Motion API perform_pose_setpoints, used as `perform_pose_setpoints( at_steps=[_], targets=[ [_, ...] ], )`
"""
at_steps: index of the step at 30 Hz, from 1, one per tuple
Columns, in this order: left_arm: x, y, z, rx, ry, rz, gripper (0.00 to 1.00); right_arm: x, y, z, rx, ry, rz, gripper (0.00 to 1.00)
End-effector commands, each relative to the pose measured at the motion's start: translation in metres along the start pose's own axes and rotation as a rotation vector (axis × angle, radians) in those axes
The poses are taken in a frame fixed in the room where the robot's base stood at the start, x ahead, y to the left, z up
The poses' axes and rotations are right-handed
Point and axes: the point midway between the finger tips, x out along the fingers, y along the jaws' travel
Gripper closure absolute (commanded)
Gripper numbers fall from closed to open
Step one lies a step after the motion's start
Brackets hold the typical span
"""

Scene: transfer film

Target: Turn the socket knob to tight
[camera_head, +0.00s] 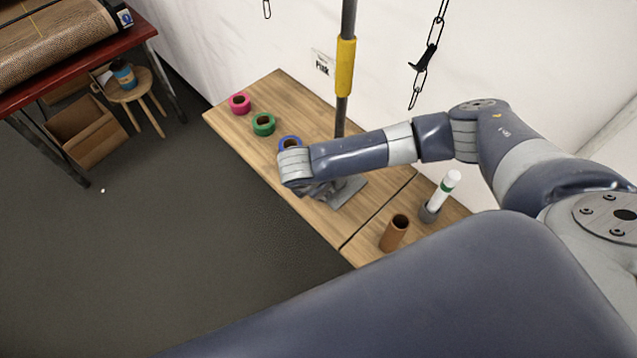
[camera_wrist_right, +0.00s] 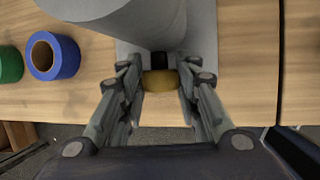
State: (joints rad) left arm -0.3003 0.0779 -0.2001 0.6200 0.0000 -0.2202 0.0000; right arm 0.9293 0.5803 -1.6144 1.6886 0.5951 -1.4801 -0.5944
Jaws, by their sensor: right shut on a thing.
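The socket knob (camera_wrist_right: 160,84) is brass-coloured, on a short black stem, and shows in the right wrist view. The stem meets a large grey cylinder (camera_wrist_right: 150,22), which stands over a grey base plate (camera_wrist_right: 205,25). My right gripper (camera_wrist_right: 158,78) has a finger on each side of the knob and is shut on it. In the head view the right gripper (camera_head: 320,188) is low over the table beside the grey base plate (camera_head: 347,190), and my wrist hides the knob. A dark pole (camera_head: 348,20) with a yellow sleeve (camera_head: 345,65) rises behind my forearm. My left gripper is out of view.
Pink (camera_head: 240,104), green (camera_head: 264,124) and blue (camera_head: 290,142) tape rolls lie along the wooden table (camera_head: 285,90). A brown tube (camera_head: 394,233) and a white-and-green tube (camera_head: 444,190) stand at its right part. A chain (camera_head: 428,55) hangs by the wall.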

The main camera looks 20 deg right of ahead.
Motion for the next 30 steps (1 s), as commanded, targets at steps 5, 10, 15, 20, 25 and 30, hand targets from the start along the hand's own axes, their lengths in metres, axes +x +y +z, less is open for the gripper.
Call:
perform_pose_setpoints(
  at_steps=[5, 10, 15, 20, 25, 30],
  targets=[
    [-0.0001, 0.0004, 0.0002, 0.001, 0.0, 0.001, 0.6, 0.0006, -0.0044, -0.0009, 0.043, 0.003, 0.103, 0.93],
    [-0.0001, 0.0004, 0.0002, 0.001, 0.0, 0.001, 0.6, 0.0005, -0.0044, -0.0007, 0.074, 0.001, 0.179, 0.93],
    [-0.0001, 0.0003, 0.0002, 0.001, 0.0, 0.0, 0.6, 0.0004, -0.0044, -0.001, 0.091, 0.002, 0.222, 0.93],
    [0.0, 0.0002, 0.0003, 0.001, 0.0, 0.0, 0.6, 0.0006, -0.0045, -0.0011, 0.098, 0.001, 0.237, 0.93],
    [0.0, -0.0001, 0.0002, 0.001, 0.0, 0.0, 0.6, 0.0007, -0.0045, -0.001, 0.098, 0.001, 0.238, 0.93],
    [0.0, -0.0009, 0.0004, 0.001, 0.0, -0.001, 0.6, 0.0008, -0.0046, -0.001, 0.098, 0.001, 0.237, 0.67]
  ],
)
